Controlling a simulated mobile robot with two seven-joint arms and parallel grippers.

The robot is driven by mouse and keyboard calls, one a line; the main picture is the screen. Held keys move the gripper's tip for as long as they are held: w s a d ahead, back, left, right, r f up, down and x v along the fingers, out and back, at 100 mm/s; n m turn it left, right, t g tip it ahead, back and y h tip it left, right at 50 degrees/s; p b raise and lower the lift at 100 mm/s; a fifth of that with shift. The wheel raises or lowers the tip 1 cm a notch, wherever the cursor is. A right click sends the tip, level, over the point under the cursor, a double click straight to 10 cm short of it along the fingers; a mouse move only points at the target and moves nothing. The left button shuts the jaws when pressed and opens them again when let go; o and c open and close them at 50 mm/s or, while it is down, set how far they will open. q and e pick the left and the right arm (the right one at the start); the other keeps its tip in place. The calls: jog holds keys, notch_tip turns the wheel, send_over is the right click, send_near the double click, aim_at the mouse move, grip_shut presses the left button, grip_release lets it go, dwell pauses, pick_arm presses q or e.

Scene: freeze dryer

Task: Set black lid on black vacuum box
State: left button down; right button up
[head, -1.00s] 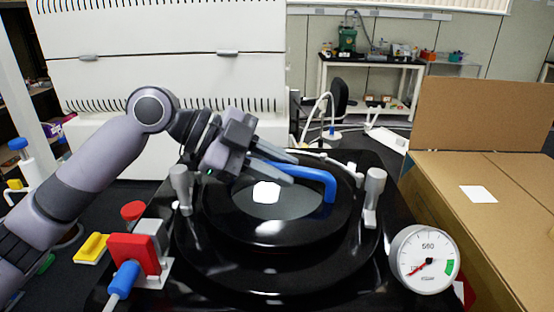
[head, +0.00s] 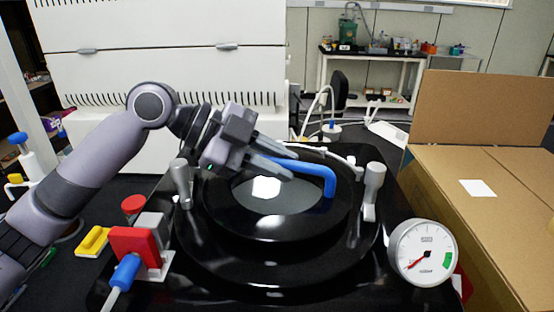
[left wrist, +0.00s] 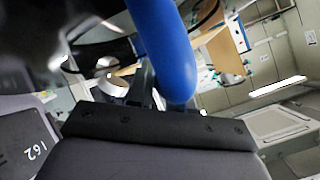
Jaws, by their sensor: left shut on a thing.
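The black lid (head: 277,229) is a thick round disc with a clear centre window and a blue bar handle (head: 327,178). It appears roughly level over the middle of the black vacuum box (head: 274,273); whether it touches the box or hovers just above I cannot tell. My left gripper (head: 286,161) comes in from the left and is shut on the handle, which also shows large in the left wrist view (left wrist: 165,50). The fingers hide part of the handle and the lid's far rim. My right gripper is out of view.
Grey posts (head: 371,188) stand either side of the lid. A round gauge (head: 423,252) is at the front right, a red valve block (head: 134,250) at the front left. An open cardboard box (head: 480,215) stands right; a white cabinet (head: 165,90) rises behind.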

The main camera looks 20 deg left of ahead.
pick_arm(q)
jog(key=shift+f+b, duration=0.35)
jog(key=shift+f, duration=0.3)
dwell(1.0)
jog(key=c, duration=0.9)
grip_release()
jog(key=shift+f, duration=0.15)
